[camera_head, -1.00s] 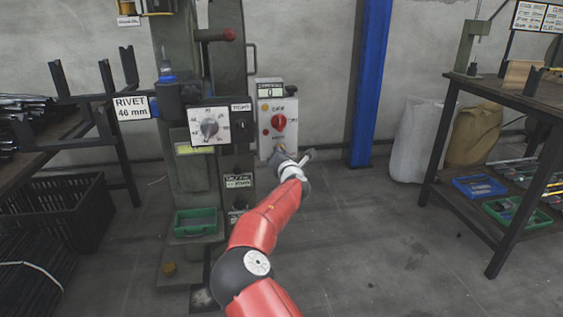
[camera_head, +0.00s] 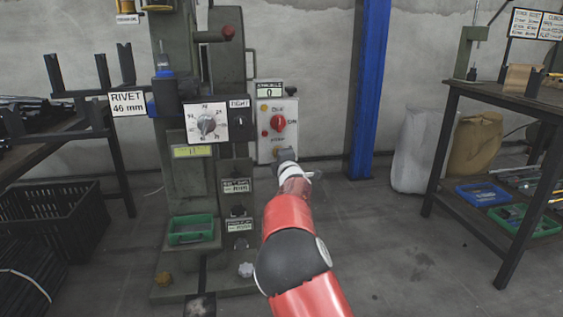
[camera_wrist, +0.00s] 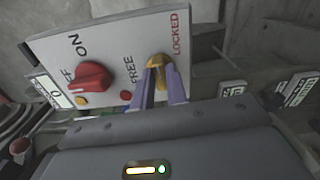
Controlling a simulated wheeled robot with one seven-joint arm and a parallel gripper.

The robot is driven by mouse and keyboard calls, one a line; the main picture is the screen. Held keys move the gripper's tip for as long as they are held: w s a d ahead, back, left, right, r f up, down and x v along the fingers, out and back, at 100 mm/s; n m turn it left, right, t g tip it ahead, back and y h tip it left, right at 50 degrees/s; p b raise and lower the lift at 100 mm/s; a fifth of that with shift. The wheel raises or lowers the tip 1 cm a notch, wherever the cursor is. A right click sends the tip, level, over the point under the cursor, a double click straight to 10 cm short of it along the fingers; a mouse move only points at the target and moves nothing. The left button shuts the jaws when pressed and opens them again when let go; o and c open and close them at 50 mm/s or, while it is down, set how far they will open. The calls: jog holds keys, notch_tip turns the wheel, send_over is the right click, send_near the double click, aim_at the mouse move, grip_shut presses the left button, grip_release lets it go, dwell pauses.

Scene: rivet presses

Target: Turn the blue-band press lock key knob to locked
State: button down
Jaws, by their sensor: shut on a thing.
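The blue-band press (camera_head: 180,180) stands left of centre in the head view, with a blue part near its top. Its grey control box (camera_head: 264,148) also fills the upper middle of the wrist view (camera_wrist: 115,45). A brass lock key knob (camera_wrist: 158,62) sits on the panel between the words FREE and LOCKED. My gripper (camera_wrist: 162,78) is shut on this knob, one finger on each side. Its exact pointer direction is hard to tell. In the head view my gripper (camera_head: 285,155) hides the knob at the box's lower edge.
A red switch knob (camera_wrist: 92,76) marked ON and OFF is left of my fingers. A white dial panel (camera_head: 207,123) is on the press. A green tray (camera_head: 191,230) sits low on it. A blue post (camera_head: 369,90) and a dark table (camera_head: 485,95) stand right.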

jog(key=shift+m, duration=0.6)
jog(key=c, duration=1.4)
grip_release()
jog(key=shift+s, duration=0.1)
jog(key=b+v, duration=0.1)
jog(key=v, duration=0.6)
jog(key=shift+s+d, duration=0.2)
jog(key=shift+s, duration=0.1)
